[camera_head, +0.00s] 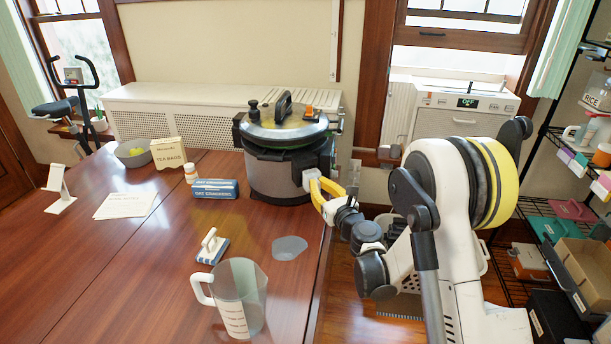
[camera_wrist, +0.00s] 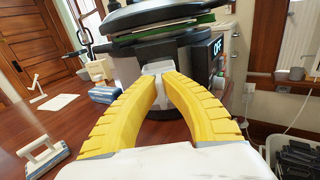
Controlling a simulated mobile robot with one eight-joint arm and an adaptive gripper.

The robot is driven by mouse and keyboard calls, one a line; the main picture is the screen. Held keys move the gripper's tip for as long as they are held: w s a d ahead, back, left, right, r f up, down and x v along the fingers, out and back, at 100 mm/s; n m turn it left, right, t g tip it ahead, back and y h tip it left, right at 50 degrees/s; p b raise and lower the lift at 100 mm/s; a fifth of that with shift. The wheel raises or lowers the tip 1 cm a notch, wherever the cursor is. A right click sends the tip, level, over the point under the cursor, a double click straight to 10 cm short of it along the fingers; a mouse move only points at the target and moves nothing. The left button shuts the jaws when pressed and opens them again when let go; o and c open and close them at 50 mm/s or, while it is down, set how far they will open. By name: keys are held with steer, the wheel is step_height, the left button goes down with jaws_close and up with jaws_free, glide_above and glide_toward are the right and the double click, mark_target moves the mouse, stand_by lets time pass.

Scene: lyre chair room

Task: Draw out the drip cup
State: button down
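The pressure cooker (camera_head: 285,150) stands near the right edge of the wooden table, with its lid on. My gripper (camera_head: 316,184) is level with the cooker's lower side. In the wrist view its yellow fingers (camera_wrist: 161,78) converge with a narrow gap, their tips on the drip cup. The fingers hide much of the cup. It appears still at the cooker.
A clear measuring jug (camera_head: 240,295), a flat grey disc (camera_head: 289,247) and a small handled brush (camera_head: 212,246) are on the near table. A blue box (camera_head: 215,189) and tea bags box (camera_head: 168,154) stand left of the cooker. A shelf rack (camera_head: 560,215) is at right.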

steer(key=shift+s+d, duration=0.15)
steer(key=shift+s, duration=0.1)
steer(key=shift+s+d+r, duration=0.3)
steer(key=shift+s+r, duration=0.2)
steer(key=shift+s, duration=0.2)
steer(key=shift+s+d+r, duration=0.3)
steer(key=shift+s+r, duration=0.2)
steer(key=shift+s, duration=0.15)
